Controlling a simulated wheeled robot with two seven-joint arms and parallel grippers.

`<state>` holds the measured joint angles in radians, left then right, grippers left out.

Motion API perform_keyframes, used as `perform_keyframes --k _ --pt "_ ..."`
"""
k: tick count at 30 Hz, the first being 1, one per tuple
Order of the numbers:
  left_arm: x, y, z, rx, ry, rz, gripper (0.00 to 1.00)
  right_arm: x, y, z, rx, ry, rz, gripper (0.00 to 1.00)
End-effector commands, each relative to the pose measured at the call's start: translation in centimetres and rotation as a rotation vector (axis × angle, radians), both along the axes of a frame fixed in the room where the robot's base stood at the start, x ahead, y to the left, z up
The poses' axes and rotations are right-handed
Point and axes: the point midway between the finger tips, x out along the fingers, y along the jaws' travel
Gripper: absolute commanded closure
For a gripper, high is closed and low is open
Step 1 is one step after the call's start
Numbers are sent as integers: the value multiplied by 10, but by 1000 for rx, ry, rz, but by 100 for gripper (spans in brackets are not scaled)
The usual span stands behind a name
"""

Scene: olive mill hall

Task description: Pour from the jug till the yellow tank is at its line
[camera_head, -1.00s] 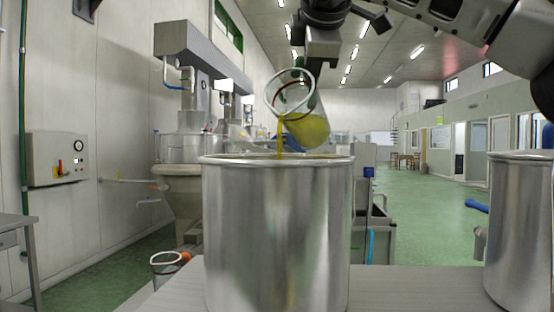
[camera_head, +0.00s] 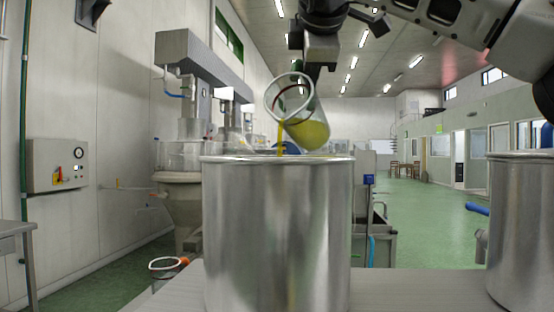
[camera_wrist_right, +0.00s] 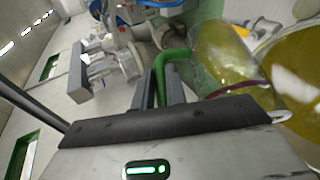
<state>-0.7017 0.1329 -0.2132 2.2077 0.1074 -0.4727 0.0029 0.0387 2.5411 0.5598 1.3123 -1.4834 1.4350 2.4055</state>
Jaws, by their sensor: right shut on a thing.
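A clear glass jug (camera_head: 300,104) with a pale rim is tilted mouth-down to the left above a large steel tank (camera_head: 277,230). Yellow-green liquid (camera_head: 308,134) lies in its lower side, and a thin stream (camera_head: 281,140) falls inside the tank's rim. My right gripper (camera_wrist_right: 165,90) is shut on the jug's green handle (camera_wrist_right: 168,58); it also shows behind the jug in the head view (camera_head: 320,62). The head view shows the tank's outside as bare steel, not yellow; its level and line are hidden by the wall. My left gripper is out of view.
A second steel tank (camera_head: 520,235) stands at the right on the pale bench (camera_head: 420,292). A rimmed clear vessel (camera_head: 168,265) shows low on the left. Mill machines (camera_head: 185,150) and a control box (camera_head: 57,165) stand further back on the left.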

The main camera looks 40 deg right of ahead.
Motion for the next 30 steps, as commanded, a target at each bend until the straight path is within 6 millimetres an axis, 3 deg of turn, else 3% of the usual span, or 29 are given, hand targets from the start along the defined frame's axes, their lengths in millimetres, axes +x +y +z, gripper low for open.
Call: perform_keyframes --k 30 --pt "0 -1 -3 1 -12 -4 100 -2 4 0 -51 -22 1 100"
